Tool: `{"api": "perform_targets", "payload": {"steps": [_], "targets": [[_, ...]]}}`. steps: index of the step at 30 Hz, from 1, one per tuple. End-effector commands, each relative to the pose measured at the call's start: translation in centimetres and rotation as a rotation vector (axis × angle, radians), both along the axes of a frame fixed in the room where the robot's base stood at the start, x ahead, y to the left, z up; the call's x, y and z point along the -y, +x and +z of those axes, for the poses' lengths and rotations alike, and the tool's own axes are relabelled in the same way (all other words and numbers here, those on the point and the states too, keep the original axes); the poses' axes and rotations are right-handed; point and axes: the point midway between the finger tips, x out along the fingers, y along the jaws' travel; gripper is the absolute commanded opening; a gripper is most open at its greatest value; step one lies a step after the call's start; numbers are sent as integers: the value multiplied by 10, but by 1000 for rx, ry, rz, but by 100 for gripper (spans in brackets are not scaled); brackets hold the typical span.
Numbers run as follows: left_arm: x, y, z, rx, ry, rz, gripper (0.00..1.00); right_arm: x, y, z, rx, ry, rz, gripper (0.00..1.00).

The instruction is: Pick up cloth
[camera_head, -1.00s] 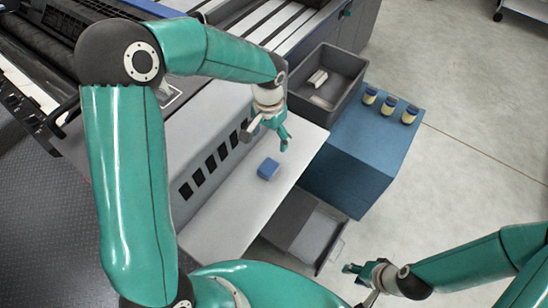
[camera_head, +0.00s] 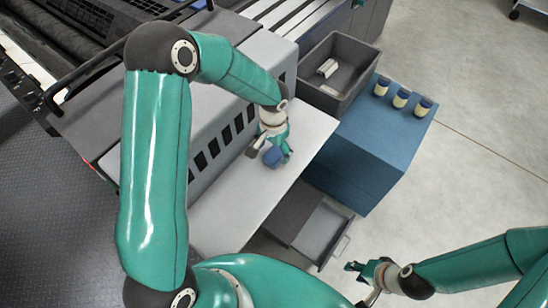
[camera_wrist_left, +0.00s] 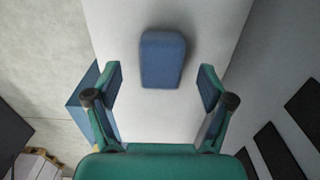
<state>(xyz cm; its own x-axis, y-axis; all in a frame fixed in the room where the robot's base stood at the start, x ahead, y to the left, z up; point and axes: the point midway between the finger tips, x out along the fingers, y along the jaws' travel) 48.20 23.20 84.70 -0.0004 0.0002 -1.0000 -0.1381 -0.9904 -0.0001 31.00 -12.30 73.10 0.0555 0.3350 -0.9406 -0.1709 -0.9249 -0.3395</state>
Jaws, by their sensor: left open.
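The cloth (camera_head: 271,157) is a small blue folded block lying on a light grey shelf. In the left wrist view the cloth (camera_wrist_left: 162,59) lies just beyond and between the fingertips, with a gap on both sides. My left gripper (camera_head: 270,151) is open above the cloth and partly covers it in the head view. Its two fingers also frame the left wrist view (camera_wrist_left: 160,84). My right gripper (camera_head: 354,270) is at the lower right, away from the shelf, and its fingers are too small to judge.
The light grey shelf (camera_head: 235,213) is otherwise bare. A machine wall with dark slots (camera_head: 213,148) rises along its left side. A grey bin (camera_head: 346,91) holds a pale object. An open drawer (camera_head: 322,236) sits below the shelf.

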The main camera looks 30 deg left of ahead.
Motion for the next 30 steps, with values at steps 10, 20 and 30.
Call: {"api": "perform_targets", "payload": {"steps": [10, 20, 30], "targets": [[-2, -1, -29, 1, 0, -1, 81, 0, 0, -15, 0, 0, 0, 39], [-2, -1, -29, 0, 0, -1, 45, 0, 0, -15, 0, 0, 0, 39], [-2, -1, -29, 0, 0, -1, 23, 0, 0, -15, 0, 0, 0, 39]]}}
